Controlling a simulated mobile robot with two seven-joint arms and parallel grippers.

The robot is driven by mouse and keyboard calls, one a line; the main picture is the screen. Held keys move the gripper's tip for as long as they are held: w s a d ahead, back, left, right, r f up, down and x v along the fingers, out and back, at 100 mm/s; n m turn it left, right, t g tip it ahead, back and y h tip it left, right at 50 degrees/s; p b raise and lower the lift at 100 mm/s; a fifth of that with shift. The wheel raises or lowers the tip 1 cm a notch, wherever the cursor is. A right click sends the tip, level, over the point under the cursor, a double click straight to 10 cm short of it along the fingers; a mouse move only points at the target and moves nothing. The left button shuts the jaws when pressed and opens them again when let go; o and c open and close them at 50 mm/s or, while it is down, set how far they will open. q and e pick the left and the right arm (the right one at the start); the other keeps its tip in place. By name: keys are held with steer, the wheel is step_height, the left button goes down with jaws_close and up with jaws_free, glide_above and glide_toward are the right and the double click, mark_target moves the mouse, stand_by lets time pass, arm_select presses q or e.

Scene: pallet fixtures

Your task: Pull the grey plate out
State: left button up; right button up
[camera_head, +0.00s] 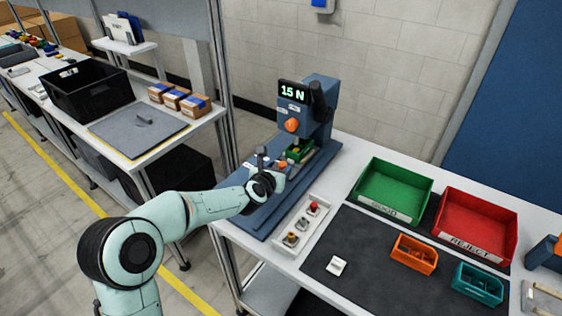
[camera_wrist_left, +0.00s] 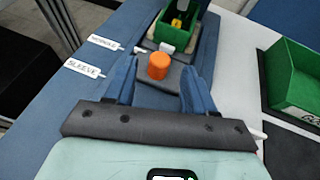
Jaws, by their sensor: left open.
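The grey plate (camera_wrist_left: 176,79) lies on the blue base of the press, with an upright orange knob (camera_wrist_left: 157,66) on it. In the head view the knob (camera_head: 283,164) shows just past my gripper. A green fixture (camera_wrist_left: 176,27) with a yellow part stands behind the knob, under the press; it also shows in the head view (camera_head: 298,152). My left gripper (camera_head: 274,174) is open, its two blue-grey fingers on either side of the near part of the plate, the knob between or just beyond their tips. Contact cannot be told. My right gripper is not in view.
The blue press (camera_head: 318,105) reads 15 N. Green (camera_head: 393,190) and red (camera_head: 474,226) bins, smaller orange and teal bins and a dark mat (camera_head: 350,262) fill the right side. The left shelf holds a black crate (camera_head: 88,92).

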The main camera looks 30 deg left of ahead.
mark_target(282, 165)
arm_select(q)
steer(key=shift+p+x, duration=0.5)
steer(key=shift+x, duration=1.25)
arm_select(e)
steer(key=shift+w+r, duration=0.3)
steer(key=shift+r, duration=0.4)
